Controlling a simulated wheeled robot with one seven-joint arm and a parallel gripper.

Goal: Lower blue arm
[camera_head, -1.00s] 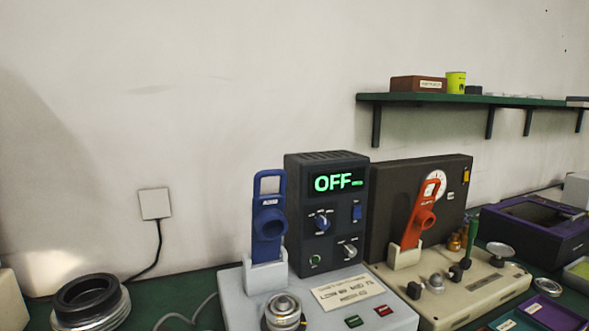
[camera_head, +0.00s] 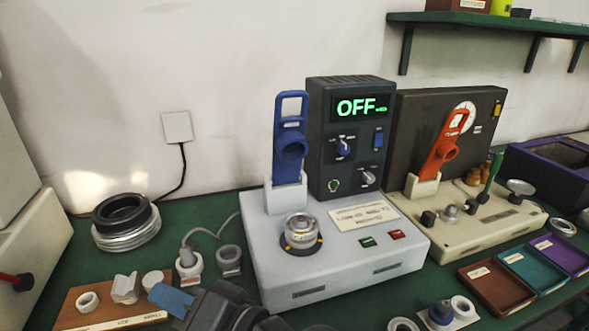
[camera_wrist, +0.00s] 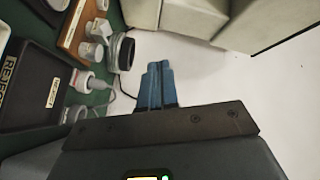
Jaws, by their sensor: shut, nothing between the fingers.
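The blue arm (camera_head: 290,145) stands upright in a white bracket on a light grey machine (camera_head: 330,270). Its open loop handle is at the top and a round blue collar is lower down. The display (camera_head: 360,107) behind it reads OFF. My gripper (camera_head: 172,300) is at the bottom of the head view, left of the machine and well below and apart from the blue arm. Its blue fingers (camera_wrist: 158,84) are shut and empty in the wrist view, where the blue arm does not show.
A metal bearing (camera_head: 300,232) sits on the machine's front. A red arm (camera_head: 445,145) stands on a beige machine at right. Trays (camera_head: 495,290) lie front right. Black and silver rings (camera_head: 125,222) lie at left. A wooden board (camera_head: 90,312) with small parts is near my gripper.

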